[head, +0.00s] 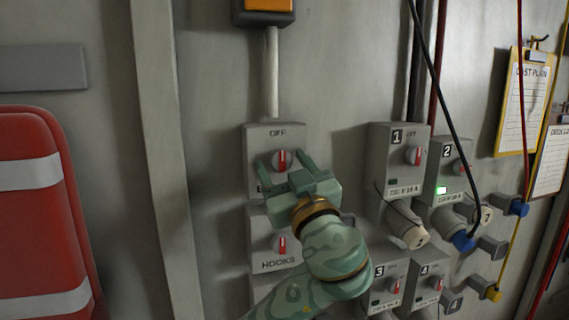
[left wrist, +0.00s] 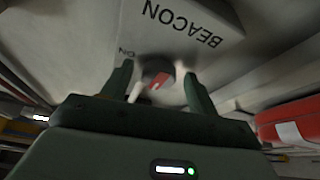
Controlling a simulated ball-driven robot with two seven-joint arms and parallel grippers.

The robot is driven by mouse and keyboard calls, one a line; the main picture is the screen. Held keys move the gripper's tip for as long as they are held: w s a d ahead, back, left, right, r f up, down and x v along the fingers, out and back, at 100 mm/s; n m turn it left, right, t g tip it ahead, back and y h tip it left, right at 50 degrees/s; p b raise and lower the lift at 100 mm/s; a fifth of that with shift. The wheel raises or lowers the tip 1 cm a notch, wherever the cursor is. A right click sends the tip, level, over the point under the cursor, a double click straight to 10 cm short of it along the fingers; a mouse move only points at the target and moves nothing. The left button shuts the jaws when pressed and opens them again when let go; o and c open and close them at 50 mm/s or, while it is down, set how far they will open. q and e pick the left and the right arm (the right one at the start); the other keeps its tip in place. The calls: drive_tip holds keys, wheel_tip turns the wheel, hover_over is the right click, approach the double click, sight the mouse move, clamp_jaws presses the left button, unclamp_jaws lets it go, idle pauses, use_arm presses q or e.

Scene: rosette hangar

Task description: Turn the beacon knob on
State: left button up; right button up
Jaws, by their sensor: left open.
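The beacon knob (head: 282,157) is a round grey knob with a red mark, on a grey box (head: 257,138) on the wall. The word OFF is above it, and the red mark stands about upright toward it. My left gripper (head: 283,165) is open, with one finger on each side of the knob. In the left wrist view the knob (left wrist: 157,74) sits between the spread fingers (left wrist: 156,80), below an upside-down BEACON label. I cannot tell whether the fingers touch it. The gripper hides most of that label in the head view. My right gripper is not in view.
A HOOKS box (head: 266,256) with a similar knob is just below. Numbered switch boxes (head: 385,140), plugs and hanging cables crowd the wall to the right. An orange-topped box (head: 266,8) is above. A red padded object (head: 30,200) stands at left.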

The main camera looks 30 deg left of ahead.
use_arm(q)
drive_tip(key=c, duration=1)
